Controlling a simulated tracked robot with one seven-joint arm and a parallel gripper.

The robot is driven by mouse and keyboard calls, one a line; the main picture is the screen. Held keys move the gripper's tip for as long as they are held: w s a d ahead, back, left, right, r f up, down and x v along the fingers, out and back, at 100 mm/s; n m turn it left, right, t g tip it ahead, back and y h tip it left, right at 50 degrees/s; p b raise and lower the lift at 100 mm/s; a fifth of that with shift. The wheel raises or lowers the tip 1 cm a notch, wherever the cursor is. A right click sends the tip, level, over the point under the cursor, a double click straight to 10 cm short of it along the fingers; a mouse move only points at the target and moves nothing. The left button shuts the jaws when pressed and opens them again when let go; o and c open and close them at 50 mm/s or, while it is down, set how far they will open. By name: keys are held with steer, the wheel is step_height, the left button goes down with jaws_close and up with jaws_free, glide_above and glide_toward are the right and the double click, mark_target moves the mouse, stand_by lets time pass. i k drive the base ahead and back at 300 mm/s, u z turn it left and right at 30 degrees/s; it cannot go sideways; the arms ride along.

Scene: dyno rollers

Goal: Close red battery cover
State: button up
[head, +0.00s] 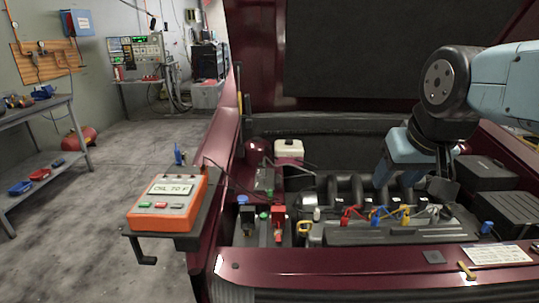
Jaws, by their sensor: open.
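The red battery cover (278,214) is a small red piece at the right side of the battery (262,236), in the lower middle of the head view. It appears to stand upright, but its hinge and the terminal are too small to make out clearly. A black cover (247,216) is to its left. My gripper (408,180) is over the engine, well right of the red cover and apart from it. It is open, and its fingertips are partly lost against the dark engine parts. I see nothing held in it.
The engine (385,232) with red, blue and yellow leads lies right of the battery. A yellow ring handle (304,229) is close to the red cover. A white-capped reservoir (289,150) stands behind. An orange tester (168,203) sits left on a ledge. The front edge (370,262) is maroon.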

mark_target(277, 211)
steer(key=u, duration=1)
steer(key=k, duration=0.75)
steer(key=z, duration=0.7)
steer(key=i, duration=1)
